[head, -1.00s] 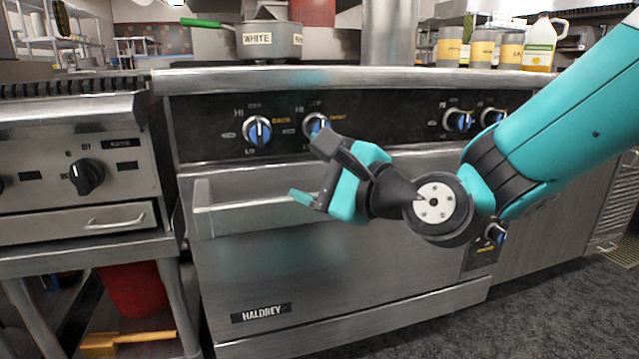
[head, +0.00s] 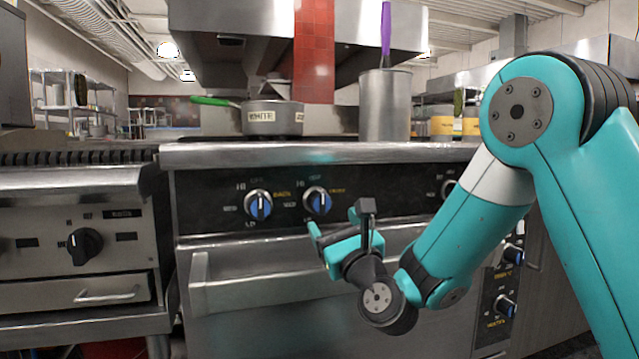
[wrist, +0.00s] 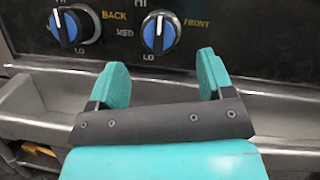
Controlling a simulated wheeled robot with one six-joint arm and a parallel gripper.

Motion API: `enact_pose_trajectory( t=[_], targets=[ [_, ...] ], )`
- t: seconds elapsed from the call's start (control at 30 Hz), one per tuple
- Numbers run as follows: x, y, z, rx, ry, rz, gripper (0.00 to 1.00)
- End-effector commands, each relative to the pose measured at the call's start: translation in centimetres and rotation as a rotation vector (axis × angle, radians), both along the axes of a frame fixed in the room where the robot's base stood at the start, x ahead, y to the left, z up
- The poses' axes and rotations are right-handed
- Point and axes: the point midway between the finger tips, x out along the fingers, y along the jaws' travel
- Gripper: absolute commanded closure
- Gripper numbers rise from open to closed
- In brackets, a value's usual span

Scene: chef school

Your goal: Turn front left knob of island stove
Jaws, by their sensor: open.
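The stove's dark control panel (head: 380,190) carries blue-and-black knobs. The leftmost knob (head: 258,205) is labelled BACK in the wrist view (wrist: 74,27). The knob to its right (head: 317,201) is labelled FRONT in the wrist view (wrist: 160,33). Both knobs' blue grips stand about upright. My gripper (head: 341,218) is open and empty, just below and to the right of the FRONT knob in the head view. In the wrist view my gripper (wrist: 160,65) has its two teal fingers apart, with the FRONT knob above the gap between them. No contact with the knob is visible.
The oven door handle (head: 290,283) runs below the panel, close under my gripper. A pot labelled WHITE (head: 272,118) with a green handle and a metal canister (head: 385,105) stand on top. Another appliance with a black knob (head: 84,246) is at left.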

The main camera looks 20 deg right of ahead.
Motion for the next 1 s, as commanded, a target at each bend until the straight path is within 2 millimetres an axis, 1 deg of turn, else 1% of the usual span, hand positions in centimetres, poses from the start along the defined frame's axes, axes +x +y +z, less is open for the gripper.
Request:
enact_pose_trajectory(
  t=[0.03, 0.1, 0.3, 0.5, 0.7, 0.97, 1.0],
  targets=[
    [0.9, 0.1, 1.1, 0.000, 0.002, -0.001, 0.26],
    [2.0, 0.2, 1.6, 0.000, 0.002, -0.001, 0.26],
    [4.8, 0.5, 2.5, 0.000, 0.003, 0.000, 0.26],
    [6.5, 0.7, 3.0, -0.001, 0.001, 0.000, 0.26],
    [7.2, 0.8, 3.0, -0.001, 0.000, 0.001, 0.26],
    [7.2, 0.8, 2.8, -0.001, 0.000, 0.001, 0.26],
    [7.2, 0.8, 2.8, -0.001, 0.000, 0.001, 0.30]
  ],
)
